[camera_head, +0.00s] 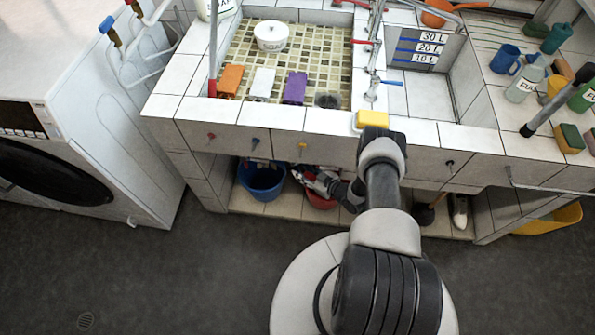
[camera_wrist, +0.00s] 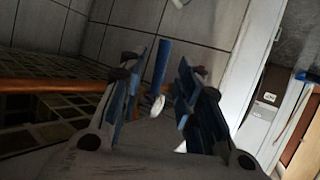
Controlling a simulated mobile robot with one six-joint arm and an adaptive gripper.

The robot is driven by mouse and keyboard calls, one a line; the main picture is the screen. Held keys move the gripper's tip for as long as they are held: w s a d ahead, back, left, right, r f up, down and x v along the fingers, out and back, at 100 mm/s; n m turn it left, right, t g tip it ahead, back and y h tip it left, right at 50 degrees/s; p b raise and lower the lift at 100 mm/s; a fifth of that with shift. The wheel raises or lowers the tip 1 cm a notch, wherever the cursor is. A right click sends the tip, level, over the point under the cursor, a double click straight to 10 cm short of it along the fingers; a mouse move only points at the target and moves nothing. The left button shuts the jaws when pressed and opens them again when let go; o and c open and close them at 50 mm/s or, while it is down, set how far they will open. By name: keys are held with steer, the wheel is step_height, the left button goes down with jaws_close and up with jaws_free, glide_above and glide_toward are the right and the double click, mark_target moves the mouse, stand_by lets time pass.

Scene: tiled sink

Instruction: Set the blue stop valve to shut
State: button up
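In the head view a small blue handle (camera_head: 255,142) sits on the tiled front panel below the sink, between a red and a yellow one. My gripper (camera_head: 317,181) is low at the under-sink opening, below and right of that handle, partly hidden by my arm. In the wrist view a blue lever (camera_wrist: 159,66) with a pale metal end stands before white tiles. It appears in the gap between the fingers of my gripper (camera_wrist: 162,76). The fingers are apart, with no visible grip on it. I cannot tell how far beyond the fingertips it is.
A blue bucket (camera_head: 262,184) and a red basin (camera_head: 321,201) stand under the sink near my gripper. A red handle (camera_head: 211,136) and a yellow handle (camera_head: 302,147) flank the blue one. A white washing machine (camera_head: 90,130) stands at left. The floor in front is clear.

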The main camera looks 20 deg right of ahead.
mark_target(298, 170)
steer(key=shift+b+x, duration=0.45)
steer(key=shift+x, duration=1.45)
steer(key=shift+c, duration=0.3)
jaws_close()
steer(key=shift+s, duration=0.1)
